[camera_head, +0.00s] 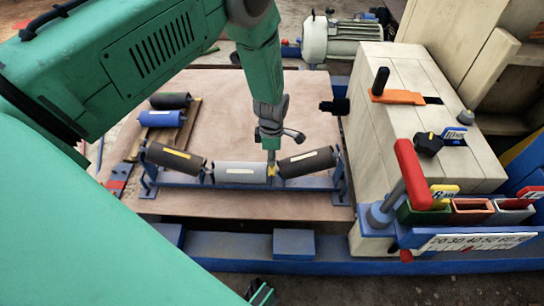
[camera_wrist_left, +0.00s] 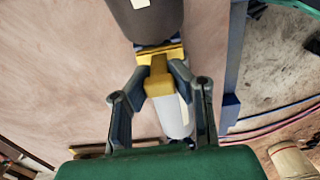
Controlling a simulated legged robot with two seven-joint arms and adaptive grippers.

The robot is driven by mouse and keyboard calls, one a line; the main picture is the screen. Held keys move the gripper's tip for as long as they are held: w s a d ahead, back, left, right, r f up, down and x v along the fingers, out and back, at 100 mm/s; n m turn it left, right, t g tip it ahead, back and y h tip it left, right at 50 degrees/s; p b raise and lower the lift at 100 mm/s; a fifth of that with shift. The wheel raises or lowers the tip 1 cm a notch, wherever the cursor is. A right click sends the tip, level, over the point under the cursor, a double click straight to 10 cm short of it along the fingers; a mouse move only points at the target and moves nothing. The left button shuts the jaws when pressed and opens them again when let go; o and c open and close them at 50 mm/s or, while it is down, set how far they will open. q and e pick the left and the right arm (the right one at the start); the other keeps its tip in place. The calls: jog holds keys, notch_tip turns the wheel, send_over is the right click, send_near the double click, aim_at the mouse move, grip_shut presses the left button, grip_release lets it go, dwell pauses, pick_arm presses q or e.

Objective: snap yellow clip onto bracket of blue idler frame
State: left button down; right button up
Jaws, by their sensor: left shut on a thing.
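The blue idler frame (camera_head: 215,183) stands on the brown board. It carries a dark left roller (camera_head: 175,158), a grey middle roller (camera_head: 240,173) and a dark right roller (camera_head: 306,162). My left gripper (camera_head: 271,158) points down between the middle and right rollers, shut on the yellow clip (camera_head: 271,170). In the left wrist view the yellow clip (camera_wrist_left: 160,72) lies between the fingertips (camera_wrist_left: 155,84), at the gap between the dark and grey rollers. The bracket is mostly hidden behind the clip, so I cannot tell whether it is seated. My right gripper does not show clearly.
Two spare rollers, black (camera_head: 170,101) and blue (camera_head: 162,118), lie on a wooden rack at the left. The pale crusher body (camera_head: 390,130) stands close on the right, with a red-handled lever (camera_head: 413,172) and coloured bins (camera_head: 470,207). The board (camera_head: 215,115) behind the frame is clear.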

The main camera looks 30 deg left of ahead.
pick_arm(q)
jog(key=shift+r, duration=0.15)
jog(key=shift+r+p, duration=0.85)
jog(key=shift+r, duration=0.05)
dwell(1.3)
jog(key=shift+f+b, duration=0.6)
jog(key=shift+f, duration=0.5)
jog(key=c, duration=1.4)
grip_release()
jog(key=shift+r, duration=0.1)
